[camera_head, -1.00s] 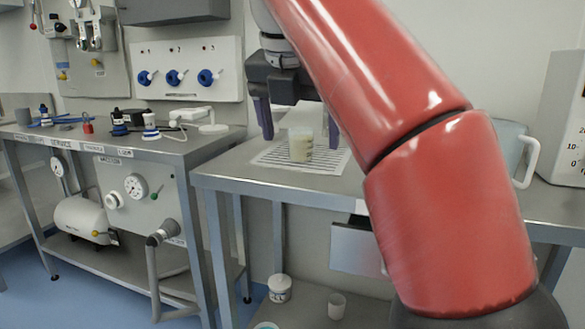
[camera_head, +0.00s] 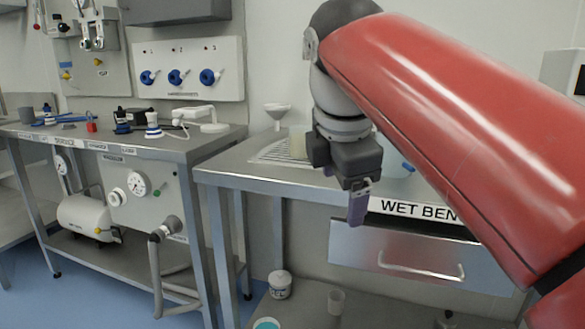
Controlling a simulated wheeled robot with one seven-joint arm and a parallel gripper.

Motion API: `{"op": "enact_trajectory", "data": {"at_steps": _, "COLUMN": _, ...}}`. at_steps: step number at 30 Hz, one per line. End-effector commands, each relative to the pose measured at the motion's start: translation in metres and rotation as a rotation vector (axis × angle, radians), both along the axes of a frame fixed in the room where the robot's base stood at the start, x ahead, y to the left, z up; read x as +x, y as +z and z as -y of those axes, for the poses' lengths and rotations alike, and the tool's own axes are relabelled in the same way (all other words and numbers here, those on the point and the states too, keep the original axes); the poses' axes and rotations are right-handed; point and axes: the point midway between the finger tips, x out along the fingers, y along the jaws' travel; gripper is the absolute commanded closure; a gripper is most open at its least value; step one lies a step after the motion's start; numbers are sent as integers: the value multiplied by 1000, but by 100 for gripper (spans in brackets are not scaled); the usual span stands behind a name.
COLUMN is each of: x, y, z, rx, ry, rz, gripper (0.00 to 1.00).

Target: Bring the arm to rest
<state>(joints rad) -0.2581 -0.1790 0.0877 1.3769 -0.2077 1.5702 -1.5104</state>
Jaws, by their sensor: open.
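My gripper (camera_head: 357,212) hangs in front of the front edge of the wet bench (camera_head: 225,172), fingers pointing down. It is open and empty; one purple finger shows and hides the other. My red arm spans the right side of the view.
A drawer (camera_head: 350,252) with a handle sits under the wet bench. A white tub (camera_head: 280,285) and a small cup (camera_head: 337,300) stand on the lower shelf. A second bench (camera_head: 185,150) with gauges and tools stands left.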

Motion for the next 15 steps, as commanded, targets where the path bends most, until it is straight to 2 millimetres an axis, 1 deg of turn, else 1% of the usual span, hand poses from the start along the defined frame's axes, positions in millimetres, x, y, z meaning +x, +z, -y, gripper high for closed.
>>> {"op": "enact_trajectory", "data": {"at_steps": 1, "x": -11, "y": -18, "z": 13, "rx": 62, "ry": -131, "rz": 14, "gripper": 20}}
{"op": "enact_trajectory", "data": {"at_steps": 2, "x": -16, "y": -29, "z": 18, "rx": 104, "ry": -213, "rz": 25, "gripper": 20}}
{"op": "enact_trajectory", "data": {"at_steps": 3, "x": -23, "y": -44, "z": 26, "rx": 163, "ry": -325, "rz": 37, "gripper": 20}}
{"op": "enact_trajectory", "data": {"at_steps": 5, "x": -35, "y": -68, "z": 36, "rx": 250, "ry": -493, "rz": 55, "gripper": 20}}
{"op": "enact_trajectory", "data": {"at_steps": 6, "x": -44, "y": -86, "z": 43, "rx": 311, "ry": -606, "rz": 65, "gripper": 20}}
{"op": "enact_trajectory", "data": {"at_steps": 8, "x": -57, "y": -113, "z": 53, "rx": 405, "ry": -779, "rz": 80, "gripper": 20}}
{"op": "enact_trajectory", "data": {"at_steps": 9, "x": -66, "y": -131, "z": 59, "rx": 466, "ry": -893, "rz": 90, "gripper": 20}}
{"op": "enact_trajectory", "data": {"at_steps": 11, "x": -80, "y": -159, "z": 67, "rx": 555, "ry": -1057, "rz": 100, "gripper": 20}}
{"op": "enact_trajectory", "data": {"at_steps": 12, "x": -89, "y": -176, "z": 71, "rx": 611, "ry": -1157, "rz": 109, "gripper": 20}}
{"op": "enact_trajectory", "data": {"at_steps": 15, "x": -107, "y": -213, "z": 78, "rx": 731, "ry": -1374, "rz": 120, "gripper": 20}}
